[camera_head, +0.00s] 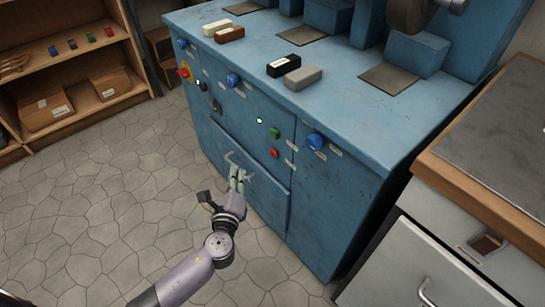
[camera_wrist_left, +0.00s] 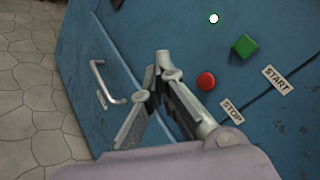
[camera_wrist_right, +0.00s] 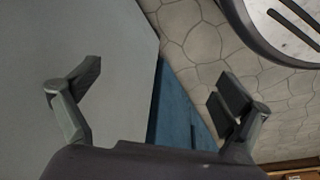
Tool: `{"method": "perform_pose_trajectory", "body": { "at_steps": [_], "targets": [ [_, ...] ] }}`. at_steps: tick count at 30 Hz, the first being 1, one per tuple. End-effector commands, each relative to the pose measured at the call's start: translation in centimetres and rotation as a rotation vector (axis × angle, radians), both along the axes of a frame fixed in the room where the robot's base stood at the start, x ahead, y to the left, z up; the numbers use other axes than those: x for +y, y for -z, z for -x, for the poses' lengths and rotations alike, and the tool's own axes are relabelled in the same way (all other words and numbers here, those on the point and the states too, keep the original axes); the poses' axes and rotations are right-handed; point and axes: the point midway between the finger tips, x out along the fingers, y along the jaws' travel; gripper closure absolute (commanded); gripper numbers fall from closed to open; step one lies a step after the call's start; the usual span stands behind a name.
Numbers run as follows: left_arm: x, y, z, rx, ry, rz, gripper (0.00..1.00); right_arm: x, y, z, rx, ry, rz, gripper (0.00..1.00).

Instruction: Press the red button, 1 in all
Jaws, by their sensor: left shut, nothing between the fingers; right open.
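The red button (camera_head: 274,153) is a small round knob on the front of the blue machine cabinet (camera_head: 240,165). In the left wrist view the red button (camera_wrist_left: 206,81) sits beside a STOP label (camera_wrist_left: 232,112). My left gripper (camera_head: 238,174) is shut and empty in front of the cabinet, left of and lower than the button in the head view. In the left wrist view its closed tips (camera_wrist_left: 160,62) show left of the button, apart from it in the picture. My right gripper (camera_wrist_right: 157,88) is open and empty; it shows only in the right wrist view.
A green button (camera_wrist_left: 243,46) with a START label (camera_wrist_left: 277,79) and a white lamp (camera_wrist_left: 213,18) are near the red button. A drawer handle (camera_head: 240,165) is behind the left gripper. Another red knob on yellow (camera_head: 185,72) is at the cabinet's left. A grey cabinet (camera_head: 410,265) stands right.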

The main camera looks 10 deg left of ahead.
Motion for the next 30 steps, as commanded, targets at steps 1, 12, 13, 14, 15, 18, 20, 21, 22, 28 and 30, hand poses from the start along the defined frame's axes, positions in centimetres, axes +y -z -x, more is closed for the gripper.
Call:
{"method": "perform_pose_trajectory", "body": {
  "at_steps": [1, 12, 13, 14, 15, 18, 20, 21, 22, 28, 30],
  "targets": [
    [0.0, 0.0, 0.0, 0.001, 0.000, 0.001, 1.00, 0.0, 0.0, 0.0, 0.000, 0.000, 0.000, 0.04],
    [-1.4, 0.1, -1.8, 0.001, 0.000, 0.006, 1.00, 0.0, -0.3, -0.1, -0.002, 0.000, 0.000, 0.04],
    [-1.7, 0.0, -2.1, 0.000, 0.000, 0.007, 1.00, 0.0, -0.3, -0.1, -0.002, 0.000, 0.000, 0.04],
    [-2.0, 0.0, -2.5, 0.001, 0.000, 0.006, 1.00, 0.1, -0.4, -0.1, -0.002, 0.000, 0.000, 0.04],
    [-2.3, 0.1, -3.0, 0.000, -0.001, 0.005, 1.00, 0.0, -0.5, -0.1, -0.002, 0.000, 0.000, 0.04],
    [-3.2, 0.1, -4.1, 0.000, 0.000, 0.007, 1.00, 0.0, -1.4, -0.5, -0.013, 0.001, -0.002, 0.04],
    [-3.7, 0.2, -4.7, 0.002, 0.000, 0.006, 1.00, 0.0, -1.8, -0.5, -0.013, 0.002, -0.001, 0.04],
    [-4.0, 0.1, -5.1, 0.001, 0.000, 0.006, 1.00, 0.0, -1.9, -0.5, -0.014, 0.002, -0.001, 0.04],
    [-4.2, 0.2, -5.4, 0.001, 0.000, 0.006, 1.00, 0.0, -2.3, -0.6, -0.017, 0.002, -0.002, 0.04],
    [-5.2, 0.2, -6.6, 0.002, 0.000, 0.004, 1.00, 0.0, -3.8, -0.6, -0.022, 0.003, -0.001, 0.04],
    [-5.3, 0.2, -6.8, 0.002, 0.000, 0.003, 1.00, 0.0, -4.1, -0.7, -0.023, 0.004, -0.001, 0.04]
  ]
}}
